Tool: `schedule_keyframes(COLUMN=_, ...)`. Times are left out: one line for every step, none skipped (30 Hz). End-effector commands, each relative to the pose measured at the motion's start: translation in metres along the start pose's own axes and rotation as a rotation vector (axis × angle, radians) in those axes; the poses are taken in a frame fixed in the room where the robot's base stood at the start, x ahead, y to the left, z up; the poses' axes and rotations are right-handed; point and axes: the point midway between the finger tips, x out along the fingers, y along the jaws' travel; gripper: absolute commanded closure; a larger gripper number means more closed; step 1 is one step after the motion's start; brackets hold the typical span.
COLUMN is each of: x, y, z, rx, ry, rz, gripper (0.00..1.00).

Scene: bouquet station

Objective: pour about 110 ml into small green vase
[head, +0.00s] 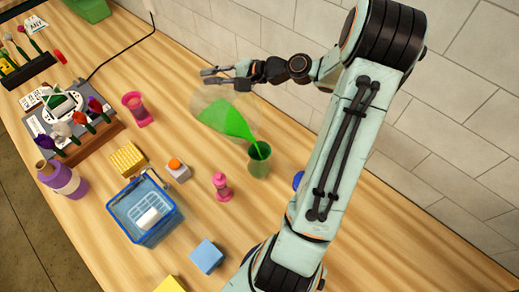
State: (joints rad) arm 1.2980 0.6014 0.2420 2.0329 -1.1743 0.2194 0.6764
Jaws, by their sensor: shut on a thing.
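My gripper (222,78) is shut on a clear jug (207,103) above the wooden table. The jug is tipped steeply, its mouth low and to the right. Bright green liquid (228,120) fills its lower side and narrows towards the mouth. The small green vase (259,164) stands upright right below that mouth. A thin green streak shows between the jug's lip and the vase's opening. The level inside the vase cannot be made out.
A pink hourglass-shaped thing (221,186) stands left of the vase. A tiled wall runs behind.

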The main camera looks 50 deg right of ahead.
Motion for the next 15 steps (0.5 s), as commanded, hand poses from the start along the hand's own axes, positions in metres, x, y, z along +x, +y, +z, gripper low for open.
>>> schedule_keyframes(x=-0.0006, y=-0.0003, z=0.0002, rx=-0.001, ry=0.000, rz=-0.003, gripper=1.00)
schedule_keyframes(x=-0.0010, y=-0.0004, z=0.0004, rx=-0.002, ry=0.000, rz=-0.005, gripper=1.00)
schedule_keyframes(x=-0.0014, y=-0.0004, z=0.0006, rx=-0.002, ry=-0.001, rz=-0.007, gripper=1.00)
schedule_keyframes(x=-0.0018, y=-0.0005, z=0.0007, rx=-0.003, ry=-0.001, rz=-0.008, gripper=1.00)
schedule_keyframes(x=-0.0022, y=-0.0005, z=0.0009, rx=-0.004, ry=-0.001, rz=-0.010, gripper=1.00)
schedule_keyframes(x=-0.0027, y=-0.0006, z=0.0011, rx=-0.005, ry=-0.001, rz=-0.012, gripper=1.00)
schedule_keyframes(x=-0.0031, y=-0.0007, z=0.0013, rx=-0.006, ry=-0.001, rz=-0.014, gripper=1.00)
schedule_keyframes(x=-0.0035, y=-0.0007, z=0.0015, rx=-0.007, ry=-0.001, rz=-0.016, gripper=1.00)
schedule_keyframes(x=-0.0041, y=-0.0008, z=0.0017, rx=-0.008, ry=-0.002, rz=-0.018, gripper=1.00)
schedule_keyframes(x=-0.0044, y=-0.0008, z=0.0018, rx=-0.009, ry=-0.002, rz=-0.019, gripper=1.00)
schedule_keyframes(x=-0.0044, y=-0.0010, z=0.0018, rx=-0.010, ry=-0.002, rz=-0.021, gripper=1.00)
schedule_keyframes(x=-0.0047, y=-0.0011, z=0.0020, rx=-0.010, ry=-0.002, rz=-0.023, gripper=1.00)
schedule_keyframes(x=-0.0053, y=-0.0011, z=0.0021, rx=-0.011, ry=-0.002, rz=-0.025, gripper=1.00)
schedule_keyframes(x=-0.0050, y=-0.0014, z=0.0020, rx=-0.012, ry=-0.002, rz=-0.027, gripper=1.00)
schedule_keyframes(x=-0.0050, y=-0.0016, z=0.0021, rx=-0.013, ry=-0.002, rz=-0.029, gripper=1.00)
